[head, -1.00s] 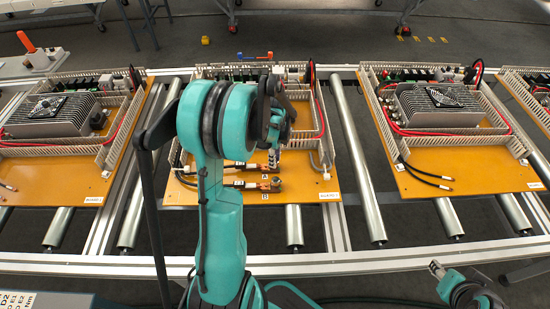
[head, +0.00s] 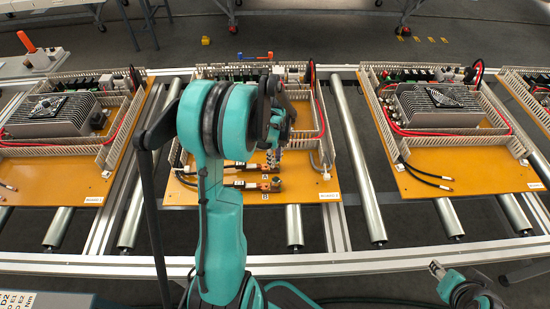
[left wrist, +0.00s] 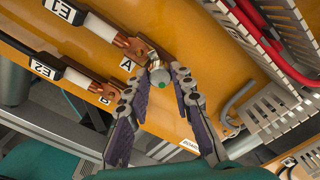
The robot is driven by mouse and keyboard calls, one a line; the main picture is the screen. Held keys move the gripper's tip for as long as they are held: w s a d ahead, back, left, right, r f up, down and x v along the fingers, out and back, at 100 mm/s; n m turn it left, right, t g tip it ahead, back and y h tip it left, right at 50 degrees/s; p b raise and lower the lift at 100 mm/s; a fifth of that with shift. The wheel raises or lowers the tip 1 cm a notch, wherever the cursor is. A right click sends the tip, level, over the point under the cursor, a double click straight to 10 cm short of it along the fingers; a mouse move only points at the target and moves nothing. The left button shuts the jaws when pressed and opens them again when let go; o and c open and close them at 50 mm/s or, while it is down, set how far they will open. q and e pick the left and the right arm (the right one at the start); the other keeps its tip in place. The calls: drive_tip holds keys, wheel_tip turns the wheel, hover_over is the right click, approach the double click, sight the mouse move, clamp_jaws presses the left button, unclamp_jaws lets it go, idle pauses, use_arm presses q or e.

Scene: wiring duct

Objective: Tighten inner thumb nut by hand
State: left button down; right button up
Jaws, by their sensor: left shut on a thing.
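A grey round thumb nut with a green centre dot (left wrist: 160,77) sits at the end of the copper lug marked A (left wrist: 136,47), on the cable labelled E1 (left wrist: 68,12). My left gripper (left wrist: 160,75) has its two fingers closed on the sides of this nut. In the head view my left gripper (head: 276,140) points down over the middle board (head: 230,196), and its arm hides part of that board. The second copper lug, marked B (left wrist: 103,89), ends the cable labelled E2 (left wrist: 45,68). My right gripper (head: 437,268) is at the lower right, apart from the boards, too small to read.
A slotted grey duct (left wrist: 275,110) and red cables (left wrist: 262,45) lie to the right of the nut. Boards with finned heat sinks stand left (head: 52,115) and right (head: 436,106) on the roller conveyor (head: 358,160).

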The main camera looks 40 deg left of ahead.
use_arm(q)
drive_tip(key=c, duration=1.3)
unclamp_jaws()
drive_tip(key=shift+r, duration=0.15)
wheel_tip(320, 180, up, 12)
drive_tip(key=s+d+r+n+t, duration=0.1)
drive_tip(key=s+d+n+t, duration=0.2)
drive_tip(key=d+n, duration=0.6)
drive_tip(key=s+d+r+n+t, duration=0.2)
drive_tip(key=s+d+n+t, duration=0.2)
drive_tip(key=s+d+n, duration=0.3)
drive_tip(key=d+n, duration=0.2)
drive_tip(key=d, duration=0.3)
drive_tip(key=shift+s, duration=0.4)
